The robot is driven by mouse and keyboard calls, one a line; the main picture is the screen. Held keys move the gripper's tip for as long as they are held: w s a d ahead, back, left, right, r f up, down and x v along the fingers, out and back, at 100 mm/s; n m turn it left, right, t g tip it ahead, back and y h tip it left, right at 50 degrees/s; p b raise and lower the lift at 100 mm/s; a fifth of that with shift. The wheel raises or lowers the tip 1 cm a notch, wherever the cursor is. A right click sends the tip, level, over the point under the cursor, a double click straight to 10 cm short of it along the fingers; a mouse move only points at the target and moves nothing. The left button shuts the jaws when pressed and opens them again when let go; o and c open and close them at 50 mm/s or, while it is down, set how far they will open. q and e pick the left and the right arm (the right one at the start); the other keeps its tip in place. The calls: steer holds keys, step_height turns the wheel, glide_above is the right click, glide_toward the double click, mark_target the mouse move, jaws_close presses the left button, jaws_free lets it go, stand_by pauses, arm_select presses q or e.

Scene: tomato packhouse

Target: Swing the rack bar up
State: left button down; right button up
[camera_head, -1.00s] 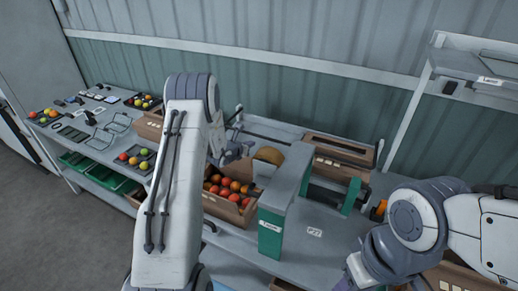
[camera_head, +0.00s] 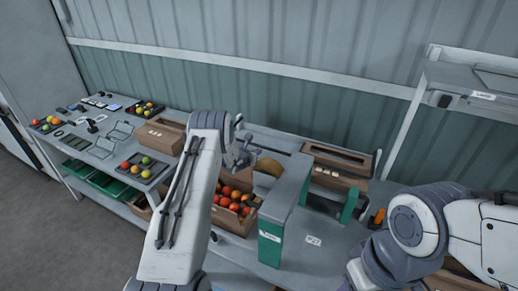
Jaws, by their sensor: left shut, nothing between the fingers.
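A thin bar (camera_head: 272,138) seems to run along the back of the bench, behind the green and grey machine; I cannot tell for sure that it is the rack bar. A short upright post (camera_head: 376,162) stands at its right end. My left gripper (camera_head: 246,158) is shut and empty, above the bench just left of a tan roll; my own left arm hides part of this area. I cannot tell whether the gripper touches the bar. My right arm comes in from the right, and its gripper is below the picture edge.
A cardboard box of tomatoes (camera_head: 231,218) stands below my left gripper. The green and grey machine (camera_head: 287,204) is to its right. Brown boxes (camera_head: 340,157) stand at the back. A tray of tomatoes (camera_head: 142,168) lies at left. A shelf frame (camera_head: 400,130) rises at right.

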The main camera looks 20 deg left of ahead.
arm_select(q)
steer(key=shift+x, duration=1.35)
steer(key=shift+a, duration=0.1)
steer(key=shift+r, duration=0.1)
